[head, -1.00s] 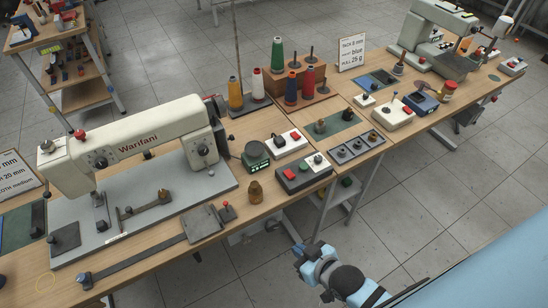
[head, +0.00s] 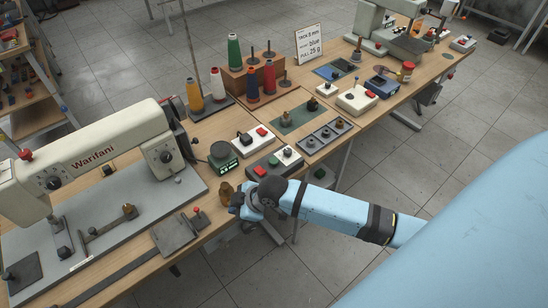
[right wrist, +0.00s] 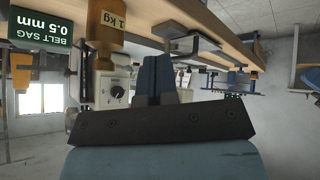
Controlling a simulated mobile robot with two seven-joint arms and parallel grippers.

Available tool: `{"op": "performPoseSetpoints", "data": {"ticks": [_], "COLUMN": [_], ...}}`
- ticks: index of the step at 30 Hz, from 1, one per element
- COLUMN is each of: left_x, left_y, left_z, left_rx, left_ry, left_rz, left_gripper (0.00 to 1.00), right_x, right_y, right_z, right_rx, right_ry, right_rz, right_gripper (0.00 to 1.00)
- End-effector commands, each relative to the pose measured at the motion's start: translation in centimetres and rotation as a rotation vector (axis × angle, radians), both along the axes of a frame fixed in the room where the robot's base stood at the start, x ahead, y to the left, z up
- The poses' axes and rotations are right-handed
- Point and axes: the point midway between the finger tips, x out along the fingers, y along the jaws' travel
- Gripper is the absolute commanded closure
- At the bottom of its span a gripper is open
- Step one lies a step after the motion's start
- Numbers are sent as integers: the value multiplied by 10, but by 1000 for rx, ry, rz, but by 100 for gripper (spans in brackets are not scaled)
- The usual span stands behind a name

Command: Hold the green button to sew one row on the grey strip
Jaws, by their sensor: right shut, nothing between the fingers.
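The green button (head: 273,160) sits between a red button and a pale knob on a grey control box at the table's front edge. A dark grey strip (head: 112,277) lies along the front of the table below the Warifani sewing machine (head: 95,155); it runs to a grey plate (head: 176,234). My right gripper (head: 238,201) is shut and empty, close to the brass weight (head: 226,191) and in front of the control box, apart from the green button. In the right wrist view its closed blue fingers (right wrist: 160,76) show. My left gripper is out of view.
The brass 1 kg weight also shows upside down in the right wrist view (right wrist: 106,22). A green-display device (head: 223,158) and a white box (head: 254,139) stand behind the control box. Thread spools (head: 233,50) stand at the back. Open floor lies in front of the table.

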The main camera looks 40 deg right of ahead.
Motion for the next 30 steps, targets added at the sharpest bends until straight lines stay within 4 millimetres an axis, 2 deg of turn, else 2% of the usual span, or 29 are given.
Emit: {"op": "performPoseSetpoints", "data": {"ticks": [1, 5, 9, 15, 18, 23, 30], "left_x": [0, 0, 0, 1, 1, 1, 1], "left_y": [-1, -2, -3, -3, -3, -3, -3], "left_z": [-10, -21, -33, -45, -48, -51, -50], "left_rx": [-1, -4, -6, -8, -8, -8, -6], "left_ry": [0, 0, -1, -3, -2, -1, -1], "left_rz": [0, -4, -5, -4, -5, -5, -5], "left_gripper": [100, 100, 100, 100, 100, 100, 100], "right_x": [21, 55, 86, 111, 115, 116, 116], "right_y": [-11, -44, -93, -164, -187, -204, -206], "right_z": [2, 15, 42, 91, 110, 126, 128], "right_rx": [-67, -228, -395, -552, -589, -609, -611], "right_ry": [6, 62, 143, 271, 317, 355, 359], "right_rz": [68, 232, 379, 521, 560, 591, 595], "right_gripper": [100, 100, 100, 100, 100, 100, 100]}}
